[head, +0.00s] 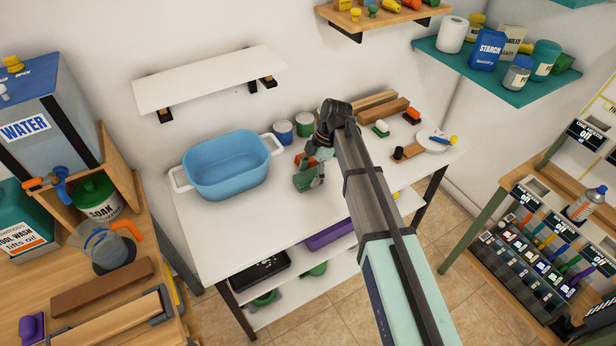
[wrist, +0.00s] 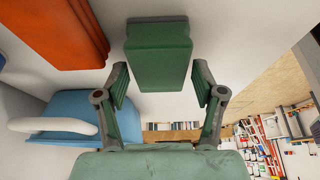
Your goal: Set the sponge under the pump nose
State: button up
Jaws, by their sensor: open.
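A green block (head: 304,181), which looks like the sponge, is at my gripper on the white table. In the wrist view the green block (wrist: 157,55) lies ahead, between the lines of the two fingers. My gripper (wrist: 161,85) is open, with a finger on each side and no clear grip on the block. In the head view my gripper (head: 316,172) is partly hidden by my arm. A teal tool-wash container (head: 30,222) stands at the far left, with an orange nozzle (head: 36,183) near its top that may be the pump nose.
An orange block (wrist: 58,32) lies close beside the green one. A blue tub (head: 226,165) stands left on the white table (head: 235,235). Cans stand behind. A water tank (head: 30,125), green soak bucket (head: 98,198) and clear jug (head: 105,247) crowd the left bench. The table front is clear.

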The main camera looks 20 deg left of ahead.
jog(key=shift+x, duration=0.8)
jog(key=c, duration=1)
jog(key=shift+o, duration=0.2)
jog(key=shift+r, duration=0.15)
